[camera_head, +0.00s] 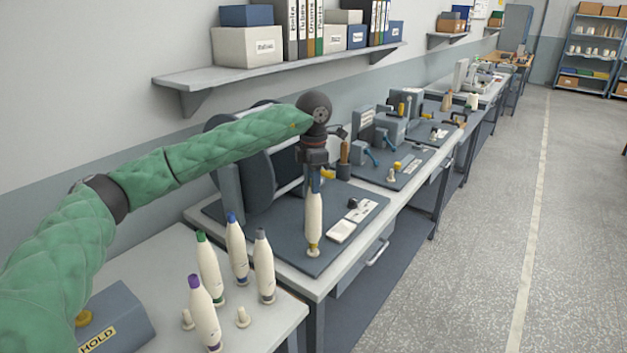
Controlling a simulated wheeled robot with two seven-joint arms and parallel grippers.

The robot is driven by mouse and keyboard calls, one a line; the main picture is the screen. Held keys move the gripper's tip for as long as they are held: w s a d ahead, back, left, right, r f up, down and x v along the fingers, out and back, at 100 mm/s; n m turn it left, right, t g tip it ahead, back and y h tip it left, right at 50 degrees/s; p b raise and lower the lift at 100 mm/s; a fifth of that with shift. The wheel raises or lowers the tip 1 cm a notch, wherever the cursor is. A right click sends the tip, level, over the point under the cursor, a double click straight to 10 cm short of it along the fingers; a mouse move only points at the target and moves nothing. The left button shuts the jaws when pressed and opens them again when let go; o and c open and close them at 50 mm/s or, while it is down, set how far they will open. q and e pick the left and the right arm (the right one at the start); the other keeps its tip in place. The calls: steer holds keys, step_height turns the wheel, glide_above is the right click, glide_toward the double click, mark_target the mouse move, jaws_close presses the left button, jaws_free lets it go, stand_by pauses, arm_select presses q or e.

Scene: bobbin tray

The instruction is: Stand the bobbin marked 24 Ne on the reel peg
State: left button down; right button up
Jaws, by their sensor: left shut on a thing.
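My left gripper (313,180) points down over the dark mat and is shut on the top of a cream bobbin (314,218). That bobbin is upright, with a yellowish band near its foot. I cannot tell whether its foot touches the mat or a peg; any reel peg beneath it is hidden. Other upright bobbins stand on the near table: one green-tipped (209,268), one blue-tipped (237,252), one grey-tipped (264,268) and one purple-tipped (205,318). No 24 Ne mark is readable on any bobbin. My right gripper is not in view.
A grey box marked HOLD (118,322) is at the lower left. A dark machine (255,175) stands behind the held bobbin, and a white card (342,232) lies right of it. A shelf (270,72) hangs above.

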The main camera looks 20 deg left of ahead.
arm_select(q)
steer(key=shift+f+b, duration=0.8)
steer(key=shift+f, duration=0.4)
steer(key=c, duration=1.1)
jaws_free()
steer(key=shift+r, duration=0.1)
steer(key=shift+r, duration=0.1)
steer(key=shift+d+r+p, duration=0.1)
steer(key=shift+r+p, duration=0.7)
steer(key=shift+r, duration=3.1)
steer(key=shift+r, duration=0.1)
